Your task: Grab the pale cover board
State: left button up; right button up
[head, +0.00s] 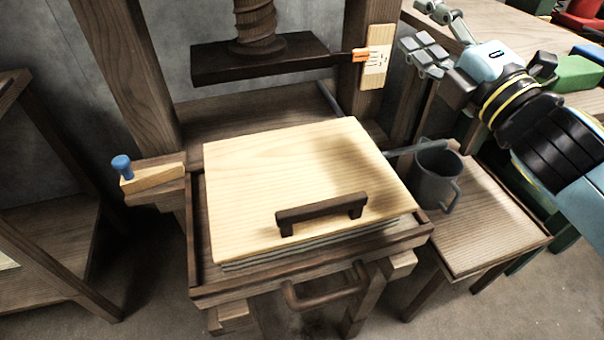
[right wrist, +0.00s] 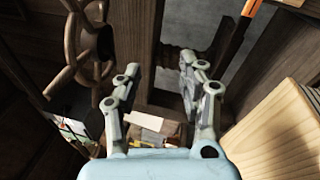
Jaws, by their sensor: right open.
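The pale cover board (head: 290,170) lies flat in the middle of the head view, on top of a stack of grey sheets (head: 315,245) in a dark wooden tray (head: 310,280). A dark brown bar handle (head: 322,208) stands on its near part. My right gripper (head: 432,35) is at the upper right of the head view, well apart from the board and its handle. In the right wrist view its two fingers (right wrist: 158,68) are spread with nothing between them. A pale wooden surface (right wrist: 283,130) shows at the right there; I cannot tell if it is the board. My left gripper is not in view.
A dark press plate (head: 262,62) hangs on a wooden screw behind the board. Wooden posts stand either side. A grey mug (head: 435,172) is on a side stool (head: 480,225) at the right. A blue-knobbed peg (head: 122,165) is at the left. Space above the board is clear.

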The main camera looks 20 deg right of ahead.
jog(key=a+r+n+y, duration=0.1)
jog(key=a+n+y, duration=0.3)
jog(key=n+y, duration=0.3)
jog(key=n+g+y, duration=0.3)
jog(key=n+g, duration=1.7)
jog(key=n, duration=0.5)
send_near(328, 202)
jog(key=shift+w+a+f, duration=0.1)
jog(key=shift+w, duration=0.15)
jog(key=shift+n, duration=0.3)
jog(key=x, duration=0.5)
jog(key=shift+s, duration=0.25)
jog(key=p+x, duration=0.1)
jog(key=x, duration=0.4)
jog(key=shift+a+f, duration=0.1)
jog(key=shift+a, duration=0.2)
grip_shut()
